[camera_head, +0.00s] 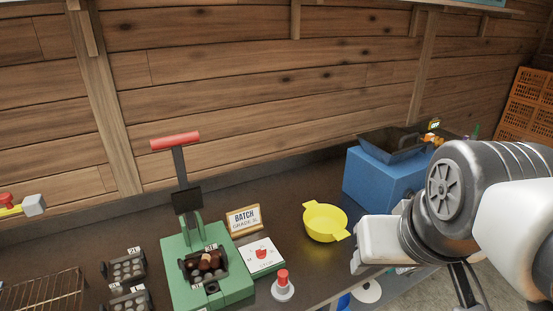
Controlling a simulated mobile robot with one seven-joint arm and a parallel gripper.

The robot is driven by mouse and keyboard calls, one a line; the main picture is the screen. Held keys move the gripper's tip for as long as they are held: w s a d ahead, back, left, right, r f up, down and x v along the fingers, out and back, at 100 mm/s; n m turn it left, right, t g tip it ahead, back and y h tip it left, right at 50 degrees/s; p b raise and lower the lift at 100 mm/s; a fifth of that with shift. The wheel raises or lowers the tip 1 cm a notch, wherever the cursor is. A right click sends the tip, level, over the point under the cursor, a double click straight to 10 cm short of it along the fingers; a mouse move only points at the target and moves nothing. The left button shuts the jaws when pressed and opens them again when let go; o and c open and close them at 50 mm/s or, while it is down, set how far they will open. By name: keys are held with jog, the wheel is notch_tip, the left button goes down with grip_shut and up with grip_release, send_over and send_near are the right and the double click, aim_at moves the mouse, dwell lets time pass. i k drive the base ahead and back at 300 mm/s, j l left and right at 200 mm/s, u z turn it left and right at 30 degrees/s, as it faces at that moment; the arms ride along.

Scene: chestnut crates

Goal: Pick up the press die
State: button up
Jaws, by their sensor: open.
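A green press (207,280) with a red-handled lever stands on the dark bench. A dark die (222,272) labelled with a number sits in it and holds several brown chestnuts. Two similar dark dies with round hollows lie left of the press: one labelled 21 (126,268) and one at the bottom edge (131,300), partly cut off. I cannot tell which one the task means. My gripper (357,262) is at the right, over the bench's front edge, beside the yellow bowl and well away from the dies. It is open, and nothing shows in it.
A yellow two-handled bowl (325,221) stands between the press and my gripper. A wire rack (42,291) lies left; a blue box (382,184) with a dark pan stands right.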

aim_at(207, 267)
jog(key=i+u, duration=0.2)
jog(key=u, duration=0.3)
jog(key=i+u, duration=0.15)
jog(key=u, duration=0.35)
